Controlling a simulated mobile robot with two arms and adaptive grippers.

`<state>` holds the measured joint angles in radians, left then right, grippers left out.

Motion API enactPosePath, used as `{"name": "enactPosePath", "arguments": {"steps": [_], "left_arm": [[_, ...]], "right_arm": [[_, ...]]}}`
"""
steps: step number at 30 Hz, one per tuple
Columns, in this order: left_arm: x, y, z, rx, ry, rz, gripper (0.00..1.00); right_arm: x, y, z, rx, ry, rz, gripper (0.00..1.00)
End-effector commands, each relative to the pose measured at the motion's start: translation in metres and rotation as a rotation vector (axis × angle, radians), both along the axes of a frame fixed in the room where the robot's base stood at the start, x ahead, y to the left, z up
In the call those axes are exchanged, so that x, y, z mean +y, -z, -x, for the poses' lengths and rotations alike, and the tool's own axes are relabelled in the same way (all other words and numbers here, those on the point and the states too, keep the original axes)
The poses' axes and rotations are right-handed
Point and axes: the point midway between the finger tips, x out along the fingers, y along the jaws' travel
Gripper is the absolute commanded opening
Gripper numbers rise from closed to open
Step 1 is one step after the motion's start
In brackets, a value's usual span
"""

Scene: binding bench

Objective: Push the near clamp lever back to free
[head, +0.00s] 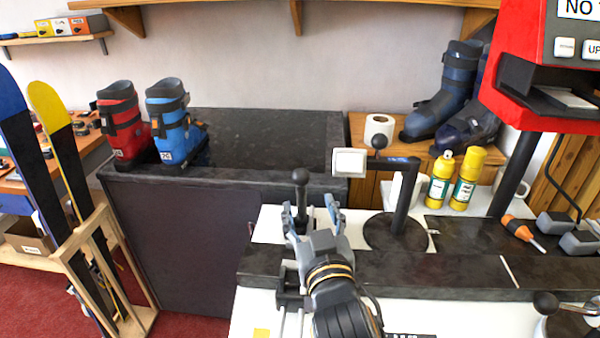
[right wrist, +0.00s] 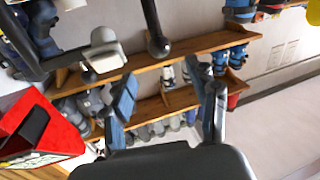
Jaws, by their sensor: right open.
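A dark lever with a round black knob (head: 300,176) stands upright at the bench's back left part in the head view. My right gripper (head: 313,214) is open just in front of it, with its blue-grey fingers apart. In the head view the knob rises behind the fingers; the lever's lower part is partly hidden by the gripper. In the right wrist view the black knob (right wrist: 158,46) shows beyond the open fingertips (right wrist: 168,95), and I cannot tell whether they touch. My left gripper is not in view.
A dark post with a pale square pad (head: 349,162) and a black knob (head: 379,142) stands right of my gripper. Yellow bottles (head: 439,180), an orange-handled tool (head: 520,231) and a red machine (head: 530,75) are farther right. Another black knob (head: 545,303) is at the lower right.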

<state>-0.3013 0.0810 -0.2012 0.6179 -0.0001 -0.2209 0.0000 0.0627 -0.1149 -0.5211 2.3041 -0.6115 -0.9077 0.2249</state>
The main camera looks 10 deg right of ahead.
Motion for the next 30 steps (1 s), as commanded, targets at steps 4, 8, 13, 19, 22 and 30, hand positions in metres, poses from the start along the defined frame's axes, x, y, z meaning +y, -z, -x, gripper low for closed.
{"name": "enactPosePath", "arguments": {"steps": [4, 8, 13, 19, 22, 30], "left_arm": [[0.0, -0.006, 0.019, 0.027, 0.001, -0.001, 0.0], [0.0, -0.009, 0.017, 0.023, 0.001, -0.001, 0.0], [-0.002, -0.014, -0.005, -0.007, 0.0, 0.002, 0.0], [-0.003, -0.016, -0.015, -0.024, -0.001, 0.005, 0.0], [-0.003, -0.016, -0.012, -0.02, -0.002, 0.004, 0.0], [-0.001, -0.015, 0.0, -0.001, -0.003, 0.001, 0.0]], "right_arm": [[0.002, -0.002, -0.034, 0.0, 0.001, 0.004, 0.59], [0.003, -0.002, -0.061, 0.0, 0.001, 0.004, 0.59], [0.005, -0.001, -0.088, 0.002, 0.0, 0.002, 0.59], [0.006, 0.0, -0.103, 0.001, 0.0, 0.001, 0.59], [0.006, 0.0, -0.105, 0.001, 0.0, 0.001, 0.59], [0.006, 0.0, -0.105, 0.001, 0.0, 0.001, 0.45]]}}
